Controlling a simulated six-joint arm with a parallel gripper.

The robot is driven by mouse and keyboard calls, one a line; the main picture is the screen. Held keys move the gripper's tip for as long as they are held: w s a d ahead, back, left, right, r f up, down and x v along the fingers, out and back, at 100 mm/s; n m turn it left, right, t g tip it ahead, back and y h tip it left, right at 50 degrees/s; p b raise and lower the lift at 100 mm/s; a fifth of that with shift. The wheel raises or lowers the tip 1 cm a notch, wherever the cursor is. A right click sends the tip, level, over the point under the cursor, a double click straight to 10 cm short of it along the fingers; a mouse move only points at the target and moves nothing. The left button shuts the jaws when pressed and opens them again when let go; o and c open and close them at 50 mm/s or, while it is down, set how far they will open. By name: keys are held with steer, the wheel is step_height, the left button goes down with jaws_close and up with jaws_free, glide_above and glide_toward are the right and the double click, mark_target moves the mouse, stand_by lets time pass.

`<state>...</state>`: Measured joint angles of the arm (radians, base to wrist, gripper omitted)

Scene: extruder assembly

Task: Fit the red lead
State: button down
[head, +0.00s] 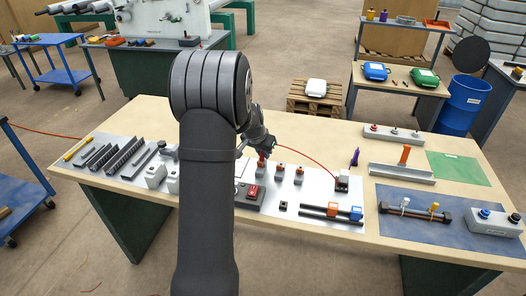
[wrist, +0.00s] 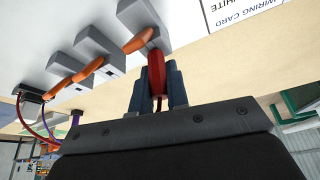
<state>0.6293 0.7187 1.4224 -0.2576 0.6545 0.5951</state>
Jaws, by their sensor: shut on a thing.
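The red lead (head: 312,156) arcs above the bench from my gripper (head: 262,146) to a small grey-and-dark block (head: 342,184) on the right. In the wrist view, my gripper (wrist: 156,76) is shut on the lead's red plug end (wrist: 156,72), held between two dark blue fingers. The plug's tip is close to the orange lever (wrist: 139,41) of the nearest grey terminal block (wrist: 143,16). I cannot tell whether it touches or enters the block. Two more grey blocks with orange levers (wrist: 88,70) stand in line beyond it. The lead's far end shows at a dark socket (wrist: 31,93).
A purple piece (head: 355,157) stands near the lead's far end. A dark box with a red switch (head: 252,191) and dark rails with orange and blue pieces (head: 332,211) lie in front. Grey profiles (head: 122,156) lie left.

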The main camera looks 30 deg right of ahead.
steer(key=shift+f, duration=0.1)
steer(key=c, duration=1.3)
jaws_free()
steer(key=v, duration=1.7)
steer(key=shift+r, duration=0.25)
steer(key=x, duration=1.7)
steer(key=shift+f, duration=0.3)
steer(key=shift+r, duration=0.1)
